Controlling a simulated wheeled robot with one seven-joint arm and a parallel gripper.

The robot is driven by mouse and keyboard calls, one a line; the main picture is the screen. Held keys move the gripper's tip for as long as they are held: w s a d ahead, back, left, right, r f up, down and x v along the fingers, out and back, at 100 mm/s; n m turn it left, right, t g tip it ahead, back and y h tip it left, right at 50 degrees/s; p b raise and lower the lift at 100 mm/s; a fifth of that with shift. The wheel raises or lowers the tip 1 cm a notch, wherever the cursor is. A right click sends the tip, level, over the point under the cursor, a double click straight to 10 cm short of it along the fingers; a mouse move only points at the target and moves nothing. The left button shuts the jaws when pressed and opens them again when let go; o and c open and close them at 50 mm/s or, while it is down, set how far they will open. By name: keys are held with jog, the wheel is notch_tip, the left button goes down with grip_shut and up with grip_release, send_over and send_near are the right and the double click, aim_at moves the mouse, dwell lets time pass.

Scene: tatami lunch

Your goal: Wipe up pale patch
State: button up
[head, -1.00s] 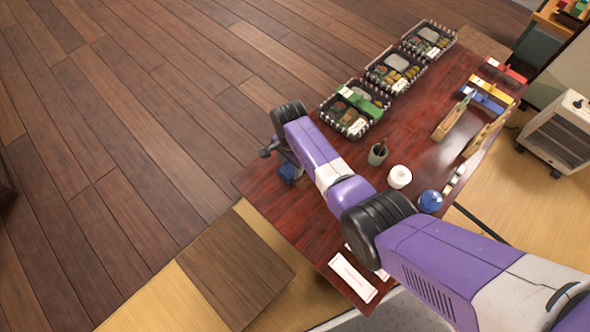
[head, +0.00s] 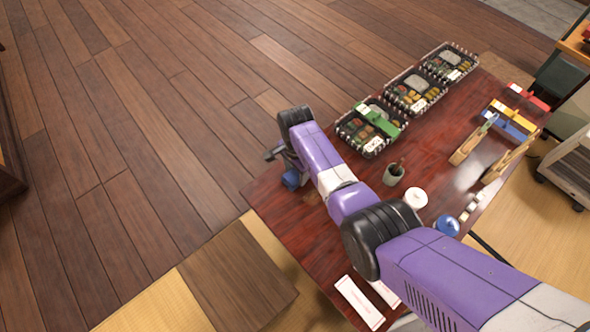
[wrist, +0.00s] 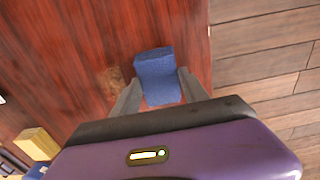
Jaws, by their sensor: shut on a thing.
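A blue sponge-like block (wrist: 155,76) is between the fingers of my gripper (wrist: 158,84) in the wrist view. The gripper is shut on it, low over the dark red table (wrist: 60,60); I cannot tell whether the block touches the top. In the head view the blue block (head: 291,180) shows below my gripper (head: 284,164), near the table's left end. A small pale brownish patch (wrist: 111,80) lies on the table just left of the block in the wrist view.
Lunch boxes (head: 371,126) stand along the far edge. A green cup (head: 394,174), a white pot (head: 416,199) and a blue pot (head: 447,225) stand right of my arm. White packets (head: 359,302) lie at the near edge. A table edge is close right of the block in the wrist view.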

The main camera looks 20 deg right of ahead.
jog(key=shift+s+d+r+p, duration=0.1)
jog(key=shift+s+d+p, duration=0.25)
jog(key=shift+s+p, duration=0.55)
jog(key=shift+s+d+p, duration=0.3)
jog(key=shift+s+p, duration=0.5)
jog(key=shift+p, duration=0.05)
jog(key=shift+s+d+r+p, duration=0.1)
jog(key=shift+s+d+p, duration=0.25)
jog(key=shift+s+p, duration=0.55)
jog(key=shift+s+d+f+p, duration=0.1)
jog(key=shift+s+d+p, duration=0.1)
jog(key=shift+s+p, duration=0.2)
jog(key=shift+s+d+f+p, duration=0.1)
jog(key=shift+s+d+p, duration=0.05)
jog(key=shift+s+p, duration=0.25)
jog(key=s+p, duration=0.1)
jog(key=s+d+p, duration=0.1)
jog(key=s, duration=0.1)
jog(key=shift+d+p, duration=0.1)
jog(key=shift+p, duration=0.3)
jog(key=shift+s+d, duration=0.1)
jog(key=shift+s, duration=0.15)
jog(key=shift+f, duration=0.1)
notch_tip(320, 180, up, 6)
jog(key=p, duration=0.6)
jog(key=shift+w, duration=0.15)
